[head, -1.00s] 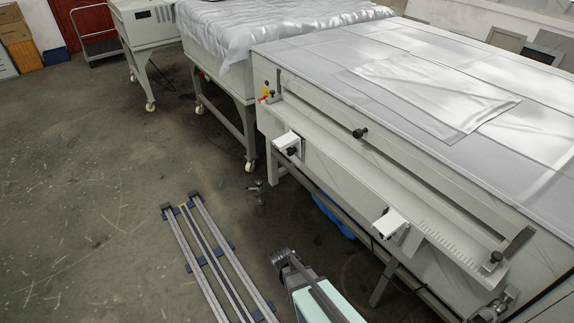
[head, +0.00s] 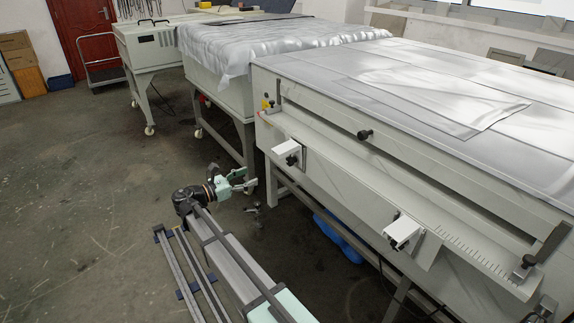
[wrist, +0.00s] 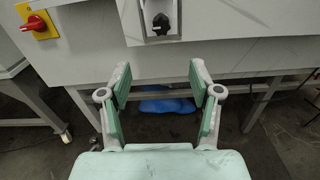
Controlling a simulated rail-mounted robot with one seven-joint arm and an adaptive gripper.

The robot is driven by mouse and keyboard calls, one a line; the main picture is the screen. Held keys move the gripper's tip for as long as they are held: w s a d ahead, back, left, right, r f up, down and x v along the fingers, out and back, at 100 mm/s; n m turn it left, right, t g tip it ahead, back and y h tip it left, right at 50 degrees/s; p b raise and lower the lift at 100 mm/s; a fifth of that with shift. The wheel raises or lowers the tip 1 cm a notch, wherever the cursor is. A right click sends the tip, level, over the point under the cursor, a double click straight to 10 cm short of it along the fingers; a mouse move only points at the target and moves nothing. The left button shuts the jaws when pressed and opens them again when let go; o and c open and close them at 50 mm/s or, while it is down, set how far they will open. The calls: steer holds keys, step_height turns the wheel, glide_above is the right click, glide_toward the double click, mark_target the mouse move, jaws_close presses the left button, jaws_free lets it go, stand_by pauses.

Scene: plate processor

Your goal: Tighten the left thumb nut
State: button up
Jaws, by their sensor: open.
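The left thumb nut is a small black knob (head: 291,160) under a white bracket (head: 286,148) on the front of the plate processor (head: 400,165). In the wrist view the black knob (wrist: 161,24) sits at the top centre, on a pale bracket plate. My gripper (head: 246,180) is open and empty, in front of and left of the bracket in the head view. In the wrist view my gripper (wrist: 160,78) has its two green-padded fingers spread, with the knob above and beyond the gap between them. The fingers are apart from the knob.
A second white bracket (head: 402,231) stands farther right on the front. A red switch on a yellow plate (wrist: 36,26) is at the wrist view's upper left. A cloth-covered machine (head: 250,50) stands behind. A blue object (wrist: 167,105) lies under the processor. The left floor is mostly open.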

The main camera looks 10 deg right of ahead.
mark_target(288, 162)
steer(key=shift+n, duration=0.3)
steer(key=x, duration=1.7)
steer(key=shift+w+d+f+b, duration=0.15)
steer(key=shift+d+b, duration=0.1)
steer(key=shift+b, duration=0.1)
steer(key=c, duration=1.2)
